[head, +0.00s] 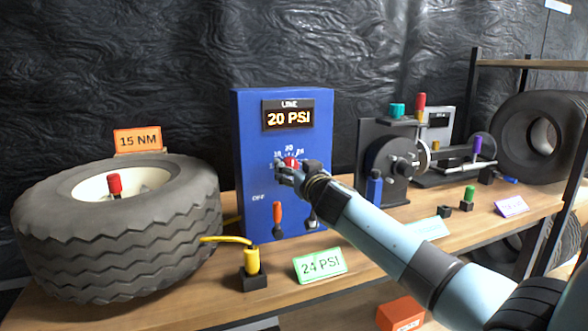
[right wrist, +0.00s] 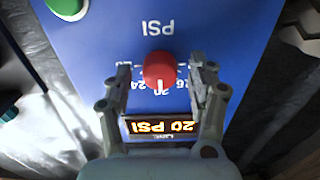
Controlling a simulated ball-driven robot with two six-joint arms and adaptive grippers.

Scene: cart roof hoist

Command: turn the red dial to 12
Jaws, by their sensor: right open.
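The red dial (head: 291,161) is on the front of a blue box (head: 252,130) whose lit display (head: 289,117) reads 20 PSI. In the right wrist view the red dial (right wrist: 159,70) appears upside down, and its white mark points at 20 on the printed scale. My right gripper (head: 286,170) is at the dial and hides part of the scale in the head view. In the wrist view its open fingers (right wrist: 160,82) stand on either side of the dial, with a visible gap on each side. My left gripper is not in view.
An orange-handled lever (head: 277,215) sits low on the box. A tyre (head: 120,235) lies left of it. A yellow hose fitting (head: 252,262) and a green 24 PSI card (head: 320,265) are in front. A grey machine (head: 385,160) stands right of the box.

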